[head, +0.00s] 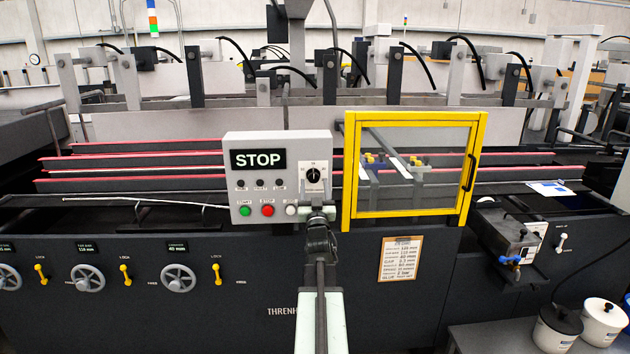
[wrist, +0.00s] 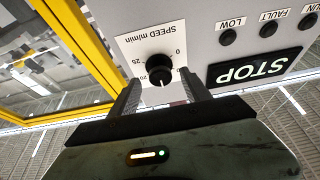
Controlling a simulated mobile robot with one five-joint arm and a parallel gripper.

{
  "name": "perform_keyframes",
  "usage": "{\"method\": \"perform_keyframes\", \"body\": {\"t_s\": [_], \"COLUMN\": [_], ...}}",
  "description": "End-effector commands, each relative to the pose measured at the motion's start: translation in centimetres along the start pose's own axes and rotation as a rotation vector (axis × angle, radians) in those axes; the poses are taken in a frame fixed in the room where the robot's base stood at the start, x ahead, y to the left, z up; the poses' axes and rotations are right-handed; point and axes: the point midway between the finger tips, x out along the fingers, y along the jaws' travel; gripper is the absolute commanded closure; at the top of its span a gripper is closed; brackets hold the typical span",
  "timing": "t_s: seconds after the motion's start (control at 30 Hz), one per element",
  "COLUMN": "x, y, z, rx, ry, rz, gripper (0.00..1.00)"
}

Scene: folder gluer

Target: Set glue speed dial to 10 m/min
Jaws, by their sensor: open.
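The speed dial (head: 313,174) is a round black knob on a white label on the grey control panel (head: 240,181). In the wrist view, which is upside down, the dial (wrist: 159,68) sits under "SPEED m/min" with numbers around it. Its white pointer mark faces about straight up on the panel; the numbers at that end are hidden or unreadable. My gripper (head: 315,189) is open in front of the dial. In the wrist view its two fingers (wrist: 160,78) stand on either side of the knob, with a gap at each side; contact is not visible.
The display (head: 258,160) reads STOP. Small lamps, a green button (head: 245,210), a red button (head: 267,210) and a white button (head: 291,210) sit close by. A yellow-framed guard door (head: 348,190) stands just right of the panel. Handwheels (head: 178,278) are lower left.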

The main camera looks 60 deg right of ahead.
Motion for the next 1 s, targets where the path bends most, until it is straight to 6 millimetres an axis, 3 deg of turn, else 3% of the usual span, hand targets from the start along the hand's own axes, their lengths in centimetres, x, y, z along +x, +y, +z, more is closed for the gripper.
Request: {"method": "perform_keyframes", "body": {"t_s": [0.07, 0.3, 0.37, 0.5, 0.53, 1.0], "x": [1.2, 1.19, 1.19, 1.18, 1.18, 1.23], "y": [0.01, 0.02, 0.03, 0.04, 0.05, 0.33], "z": [-0.1, 0.04, 0.04, 0.04, 0.04, -0.07], "rx": [0.0, 0.0, 0.0, 0.0, 0.0, -0.11], "ry": [0.0, -0.001, -0.001, -0.001, -0.001, -0.002], "rz": [0.0, 0.0, 0.0, 0.001, 0.001, -0.043], "gripper": [0.44, 0.44, 0.58, 0.97, 1.0, 1.0]}}
